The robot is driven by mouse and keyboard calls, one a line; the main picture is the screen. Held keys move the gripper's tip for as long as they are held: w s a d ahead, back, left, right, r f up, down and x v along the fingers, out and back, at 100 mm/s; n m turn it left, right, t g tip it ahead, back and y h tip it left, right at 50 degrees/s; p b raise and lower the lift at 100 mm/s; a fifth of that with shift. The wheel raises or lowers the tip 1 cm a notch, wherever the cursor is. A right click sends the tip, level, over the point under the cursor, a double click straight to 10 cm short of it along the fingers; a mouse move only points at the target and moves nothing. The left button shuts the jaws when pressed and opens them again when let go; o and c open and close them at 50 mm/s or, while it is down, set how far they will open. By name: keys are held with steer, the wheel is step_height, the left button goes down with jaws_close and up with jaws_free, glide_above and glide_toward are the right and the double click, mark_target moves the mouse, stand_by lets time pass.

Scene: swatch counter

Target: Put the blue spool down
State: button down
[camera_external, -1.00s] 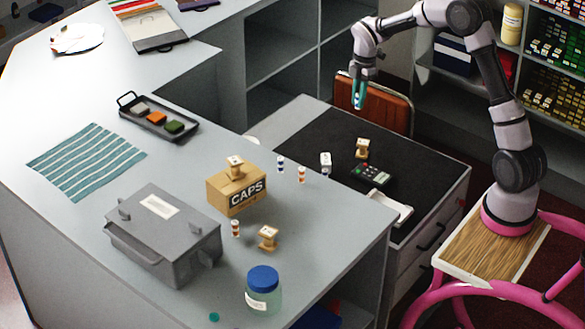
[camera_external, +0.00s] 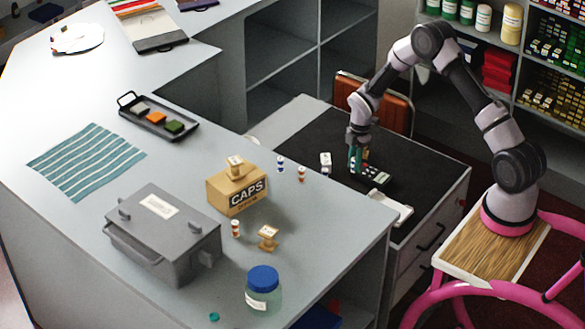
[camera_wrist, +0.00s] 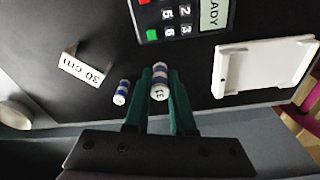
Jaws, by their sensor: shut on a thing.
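My gripper (camera_external: 355,161) is low over the black mat on the drawer unit, beside the calculator. In the wrist view its green fingers (camera_wrist: 160,76) are shut on a blue spool (camera_wrist: 160,84) with white bands and a numbered white end. I cannot tell whether this spool touches the mat. A second blue-and-white spool (camera_wrist: 122,91) lies or stands on the mat just left of the fingers, apart from them; it also shows in the external view (camera_external: 325,172). The held spool is not clear in the external view.
The calculator (camera_external: 372,173) is right beside the fingers. A white tray (camera_external: 390,207) lies at the mat's front edge. A white "30 cm" item (camera_wrist: 81,68) stands left of the spools. Bare black mat (camera_external: 420,155) lies to the right.

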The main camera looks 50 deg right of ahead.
mark_target(353, 183)
steer(key=shift+f, duration=2.5)
steer(key=shift+f, duration=0.1)
steer(key=c, duration=0.8)
jaws_free()
steer(key=shift+o, duration=0.2)
